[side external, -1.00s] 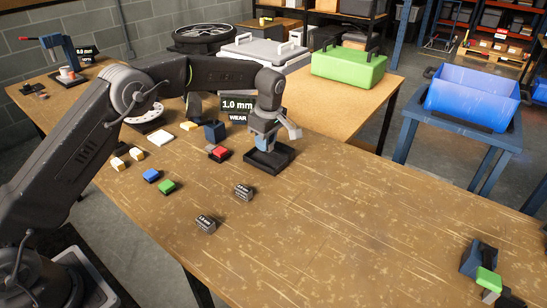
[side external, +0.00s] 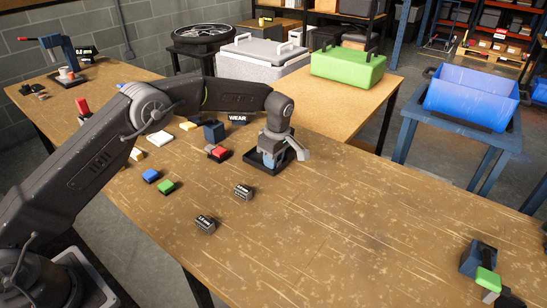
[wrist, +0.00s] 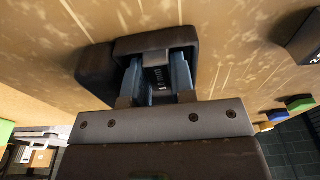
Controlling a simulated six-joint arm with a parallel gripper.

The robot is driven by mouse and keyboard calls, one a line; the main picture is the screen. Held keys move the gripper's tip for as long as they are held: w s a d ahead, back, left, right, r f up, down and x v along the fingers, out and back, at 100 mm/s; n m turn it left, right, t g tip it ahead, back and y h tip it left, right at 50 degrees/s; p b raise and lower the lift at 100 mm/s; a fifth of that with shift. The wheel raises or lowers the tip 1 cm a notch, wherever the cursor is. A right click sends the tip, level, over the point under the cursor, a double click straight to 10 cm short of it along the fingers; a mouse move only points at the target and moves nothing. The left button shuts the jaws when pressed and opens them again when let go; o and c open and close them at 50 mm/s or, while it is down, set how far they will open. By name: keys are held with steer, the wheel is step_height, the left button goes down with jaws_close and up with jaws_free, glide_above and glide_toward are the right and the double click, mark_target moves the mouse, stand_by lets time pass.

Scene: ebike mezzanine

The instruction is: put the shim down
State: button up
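My gripper (side external: 268,160) points down into a small black tray (side external: 251,162) on the wooden bench. In the wrist view, its two blue-grey fingers (wrist: 157,80) stand close on either side of a dark shim (wrist: 157,60) with white "1.0 mm" lettering. The gripper looks shut on it. The tray's dark rim (wrist: 95,68) surrounds the fingertips. The shim's lower end is hidden, so I cannot tell whether it touches the tray floor. In the side view the shim is hidden by the gripper.
Two dark labelled blocks (side external: 243,192) (side external: 205,224) lie in front of the tray. Red (side external: 219,152), blue (side external: 151,175) and green (side external: 166,187) pieces lie to its left. A "WEAR" sign (side external: 237,118) stands behind, partly covered by my arm. The bench to the right is largely clear.

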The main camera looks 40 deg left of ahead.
mark_target(278, 160)
steer(key=shift+o, duration=0.7)
steer(key=s+r+m+t, duration=0.15)
steer(key=s+r, duration=0.25)
steer(key=r, duration=0.7)
steer(key=s+r+m, duration=0.3)
steer(key=r, duration=0.8)
steer(key=s+a+r+m+t+h, duration=0.15)
steer(key=s+m, duration=0.25)
steer(key=s, duration=0.7)
steer(key=s+r+m+t, duration=0.1)
steer(key=s+r+m, duration=0.3)
steer(key=s, duration=0.6)
steer(key=s+f+m+t, duration=0.1)
steer(key=s+f+m, duration=0.4)
steer(key=s, duration=0.5)
steer(key=shift+s+a+f+t, duration=0.3)
steer(key=shift+s+a+f, duration=0.05)
steer(key=shift+f, duration=0.45)
